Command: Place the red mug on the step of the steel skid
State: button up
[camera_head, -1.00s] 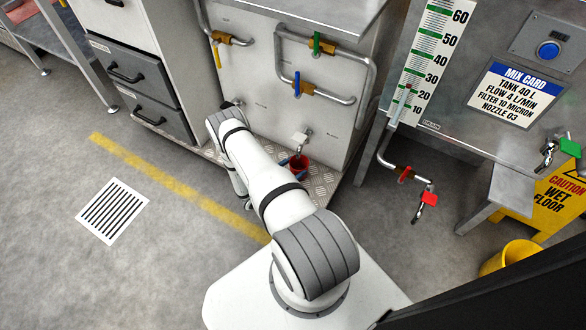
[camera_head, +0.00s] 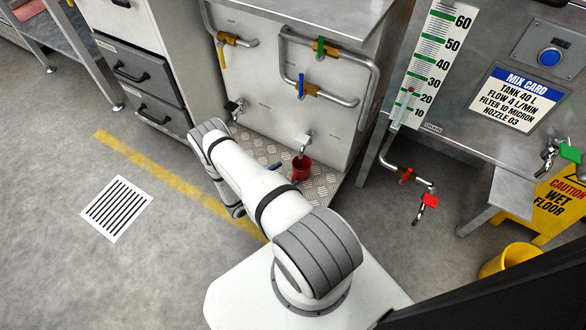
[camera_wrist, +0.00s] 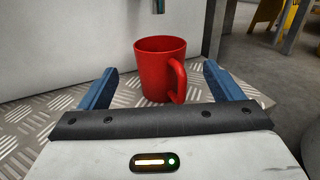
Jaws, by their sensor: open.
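The red mug (camera_head: 302,167) stands upright on the diamond-plate step (camera_head: 322,187) at the foot of the steel skid (camera_head: 272,95), just below a small tap. In the wrist view the red mug (camera_wrist: 162,68) stands on the step (camera_wrist: 22,117), with its handle toward the right. My gripper (camera_wrist: 160,82) is open, with its blue fingers on either side in the picture and the mug ahead of them, apart from both. In the head view my arm hides most of the gripper; only blue fingertips show near the mug.
The small tap (camera_head: 303,141) hangs over the mug from the skid's front panel. A second tap (camera_head: 234,106) is to its left. A grey drawer cabinet (camera_head: 140,75) stands left of the skid.

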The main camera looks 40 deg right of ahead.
jog(key=a, duration=0.6)
jog(key=w+a+r+m+g+y, duration=0.1)
jog(key=a+r+m+g+y, duration=0.25)
jog(key=r, duration=1.05)
jog(key=w+r+m+g+y, duration=0.3)
jog(key=r+m, duration=0.4)
jog(key=r, duration=0.8)
jog(key=s+a+r+m+t+y, duration=0.4)
jog(key=s+r, duration=0.4)
jog(key=r, duration=0.3)
jog(key=s+a+r+m+t+y, duration=0.3)
jog(key=s+a+r+y, duration=0.3)
jog(key=s+r, duration=0.3)
jog(key=shift+s+a+r+m+t+y+p, duration=0.2)
jog(key=shift+s+r+m+t+y+p, duration=0.15)
jog(key=shift+r+m+y, duration=0.5)
jog(key=shift+r+n, duration=0.2)
jog(key=shift+n, duration=0.1)
